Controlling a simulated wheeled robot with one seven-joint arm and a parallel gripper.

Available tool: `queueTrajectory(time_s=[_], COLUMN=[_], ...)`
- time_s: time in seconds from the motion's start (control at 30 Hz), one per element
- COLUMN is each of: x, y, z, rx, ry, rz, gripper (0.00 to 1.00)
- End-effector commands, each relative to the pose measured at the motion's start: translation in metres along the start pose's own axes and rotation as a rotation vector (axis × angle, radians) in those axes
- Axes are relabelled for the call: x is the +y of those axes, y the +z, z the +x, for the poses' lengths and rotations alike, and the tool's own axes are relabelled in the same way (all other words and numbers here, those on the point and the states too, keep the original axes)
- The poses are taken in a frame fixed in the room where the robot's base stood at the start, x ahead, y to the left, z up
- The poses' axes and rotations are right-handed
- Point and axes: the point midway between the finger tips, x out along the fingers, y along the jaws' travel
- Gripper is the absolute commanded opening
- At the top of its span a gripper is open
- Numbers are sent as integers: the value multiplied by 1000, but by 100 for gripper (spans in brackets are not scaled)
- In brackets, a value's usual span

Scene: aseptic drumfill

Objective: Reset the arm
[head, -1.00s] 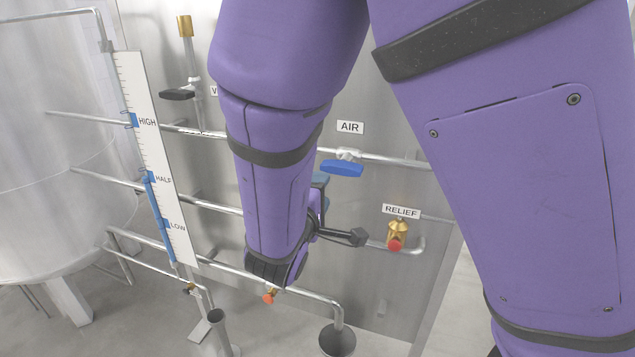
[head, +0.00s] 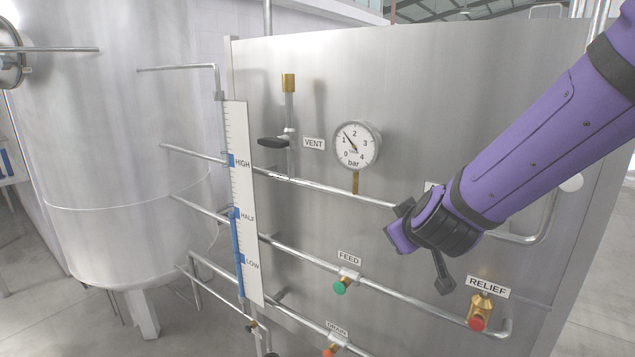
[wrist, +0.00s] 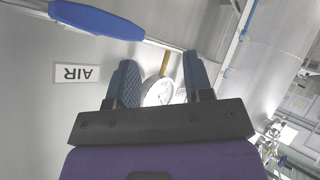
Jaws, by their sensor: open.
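My purple arm reaches in from the right in the head view, with its wrist in front of the steel panel (head: 300,80). The fingers do not show clearly there. In the wrist view my gripper (wrist: 162,68) is open, its two blue-grey fingers apart with nothing held between them. The blue AIR valve handle (wrist: 97,20) lies beyond the left finger, apart from it. The AIR label (wrist: 75,73) shows upside down. In the head view my wrist hides the AIR valve and most of its label.
A pressure gauge (head: 356,146), black VENT handle (head: 273,142), green FEED knob (head: 340,288), orange DRAIN knob (head: 329,351) and red RELIEF knob (head: 478,323) sit on the pipework. A level scale (head: 243,200) and large tank (head: 120,120) stand left. Pipes stick out from the panel.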

Motion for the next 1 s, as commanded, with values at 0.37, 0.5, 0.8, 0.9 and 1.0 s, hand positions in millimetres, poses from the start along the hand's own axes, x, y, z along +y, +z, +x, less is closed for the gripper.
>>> queueTrajectory(time_s=[0.37,0.5,0.8,0.9,1.0], x=[43,58,83,87,89], y=[2,22,84,97,105], z=[-100,-143,-228,-245,-254], rx=[-47,-140,-407,-469,-504], ry=[-326,-356,-221,-166,-133], rz=[298,355,472,502,519], gripper=[47,47,47,47,47])
